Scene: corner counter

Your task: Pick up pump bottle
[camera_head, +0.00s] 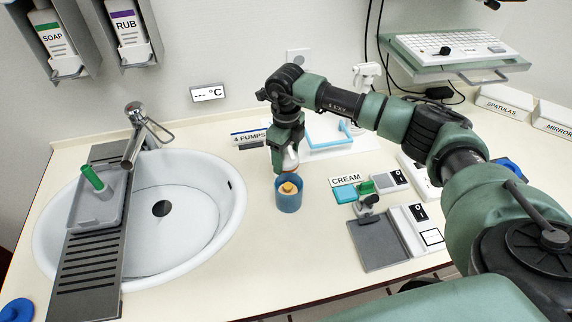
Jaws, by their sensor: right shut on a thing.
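My right gripper (286,160) reaches down over the counter, next to the "PUMPS" label (249,136). It is shut on a small whitish thing (291,161), which seems to be the pump bottle; the fingers and wrist hide much of it. The held thing is just above and behind a blue cup (288,203). A small yellow-orange thing (289,187) shows in the cup's opening. I cannot tell whether the held thing touches the counter. My left gripper is not in view.
A white sink (210,215) with a grey rack (95,265) and faucet (134,148) is at left. The "CREAM" label (346,180) and small scales (380,244) stand right. The counter's front middle is clear.

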